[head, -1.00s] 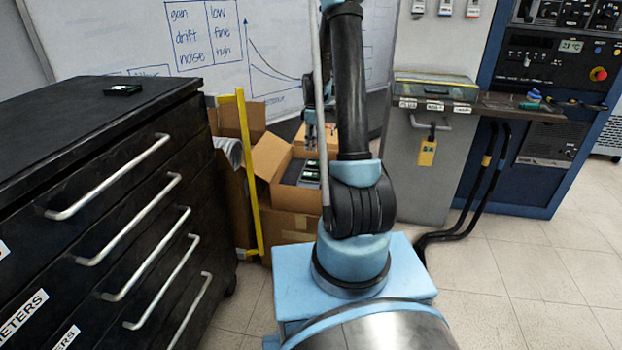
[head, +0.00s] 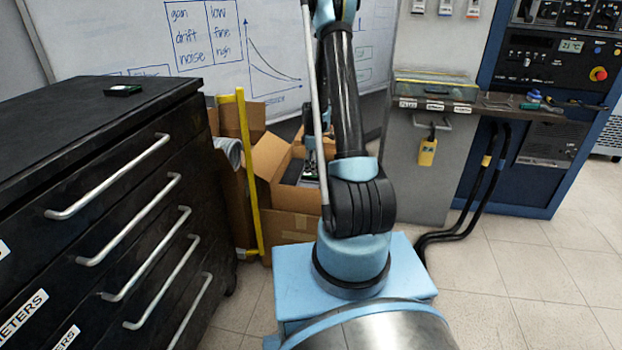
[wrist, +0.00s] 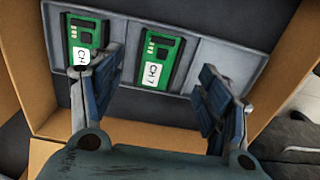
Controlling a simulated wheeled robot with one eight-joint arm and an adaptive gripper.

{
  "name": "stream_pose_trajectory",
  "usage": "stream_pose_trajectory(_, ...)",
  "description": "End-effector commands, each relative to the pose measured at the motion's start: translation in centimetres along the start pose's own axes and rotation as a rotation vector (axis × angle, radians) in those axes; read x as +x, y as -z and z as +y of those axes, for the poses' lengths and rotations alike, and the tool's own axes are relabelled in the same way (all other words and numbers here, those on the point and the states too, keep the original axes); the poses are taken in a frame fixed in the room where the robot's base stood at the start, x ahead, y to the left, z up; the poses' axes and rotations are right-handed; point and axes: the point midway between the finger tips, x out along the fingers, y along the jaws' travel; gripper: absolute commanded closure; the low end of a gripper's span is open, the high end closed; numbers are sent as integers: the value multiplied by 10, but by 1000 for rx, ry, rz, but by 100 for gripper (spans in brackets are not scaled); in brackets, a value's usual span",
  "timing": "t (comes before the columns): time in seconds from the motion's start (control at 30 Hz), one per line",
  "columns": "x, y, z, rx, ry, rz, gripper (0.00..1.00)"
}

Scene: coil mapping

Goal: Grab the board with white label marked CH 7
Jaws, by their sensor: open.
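The green board with the white label reading CH 7 (wrist: 157,59) lies in a grey slotted tray inside a cardboard box in the wrist view. A second green board (wrist: 80,38) lies in the slot to its left; its label starts with CH, but the rest is hidden behind a finger. My gripper (wrist: 160,92) is open and empty. Its fingers stand to the left and right of the CH 7 board in the picture, apart from it. In the head view my gripper (head: 311,158) is over the open box, partly hidden by my arm.
The cardboard box (head: 292,226) has raised flaps around the tray. The tray's right slot (wrist: 232,62) looks empty. A yellow frame (head: 249,175) and black drawer cabinet (head: 120,190) stand to the left. A grey cabinet (head: 415,170) stands to the right.

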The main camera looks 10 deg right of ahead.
Motion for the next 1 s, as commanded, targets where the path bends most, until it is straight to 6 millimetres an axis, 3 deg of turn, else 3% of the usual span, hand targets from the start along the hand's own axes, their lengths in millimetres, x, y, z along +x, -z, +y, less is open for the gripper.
stream_pose_trajectory(0.3, 36, 2, 3, 0, 0, 0, 30)
stream_pose_trajectory(0.7, 45, 2, 2, 0, 0, 0, 30)
stream_pose_trajectory(0.87, 45, 2, 2, 0, 1, 0, 65)
stream_pose_trajectory(1.0, 45, 2, 2, 0, 2, 0, 76)
